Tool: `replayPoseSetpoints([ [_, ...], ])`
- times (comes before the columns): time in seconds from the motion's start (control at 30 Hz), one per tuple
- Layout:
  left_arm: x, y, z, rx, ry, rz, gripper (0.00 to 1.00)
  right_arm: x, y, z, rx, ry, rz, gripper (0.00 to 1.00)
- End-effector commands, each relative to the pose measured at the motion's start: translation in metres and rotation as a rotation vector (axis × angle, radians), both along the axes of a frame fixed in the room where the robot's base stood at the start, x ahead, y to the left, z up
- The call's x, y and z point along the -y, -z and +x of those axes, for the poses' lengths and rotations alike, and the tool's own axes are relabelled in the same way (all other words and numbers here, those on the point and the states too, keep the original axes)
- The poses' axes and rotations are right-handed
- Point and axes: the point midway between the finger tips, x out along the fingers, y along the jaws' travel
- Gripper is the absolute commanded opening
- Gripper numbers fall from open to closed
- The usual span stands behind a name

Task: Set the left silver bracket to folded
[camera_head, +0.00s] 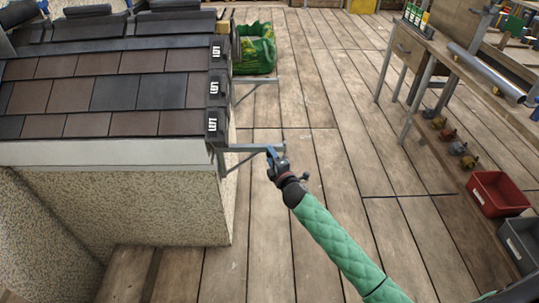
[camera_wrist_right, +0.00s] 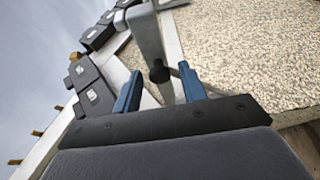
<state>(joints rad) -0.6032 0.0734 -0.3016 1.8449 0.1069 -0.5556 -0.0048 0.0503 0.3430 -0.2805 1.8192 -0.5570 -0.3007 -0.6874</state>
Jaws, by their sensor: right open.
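A silver bracket (camera_head: 243,148) sticks straight out to the right from the near corner of the tiled roof, with a thin diagonal brace under it. A second silver bracket (camera_head: 258,81) sticks out the same way farther back. I cannot tell which one is called left. My right gripper (camera_head: 272,153) is open at the outer end of the near bracket. In the right wrist view, the blue fingertips (camera_wrist_right: 160,88) stand apart, with the bracket bar (camera_wrist_right: 147,38) and its dark end between or just beyond them. Contact is not clear. My left gripper is not in view.
The tiled roof (camera_head: 95,95) sits on a pebbled wall (camera_head: 135,205) at left. A green bag (camera_head: 257,48) stands behind the far bracket. A workbench (camera_head: 440,45), a red bin (camera_head: 497,193) and a grey bin (camera_head: 520,240) are at right. The plank floor between is clear.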

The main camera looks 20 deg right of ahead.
Motion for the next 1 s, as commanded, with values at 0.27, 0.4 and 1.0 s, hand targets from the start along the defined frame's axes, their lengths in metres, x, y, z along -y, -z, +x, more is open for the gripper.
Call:
replayPoseSetpoints([
  [0.27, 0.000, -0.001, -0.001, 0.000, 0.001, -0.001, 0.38, -0.002, 0.000, 0.017, 0.000, 0.000, 0.001, 0.42],
  [0.4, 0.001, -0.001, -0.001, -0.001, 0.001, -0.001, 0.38, -0.002, 0.000, 0.018, 0.000, 0.000, 0.001, 0.42],
  [1.0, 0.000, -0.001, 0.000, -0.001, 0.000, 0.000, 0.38, 0.000, 0.002, 0.018, -0.003, -0.003, 0.001, 0.00],
])
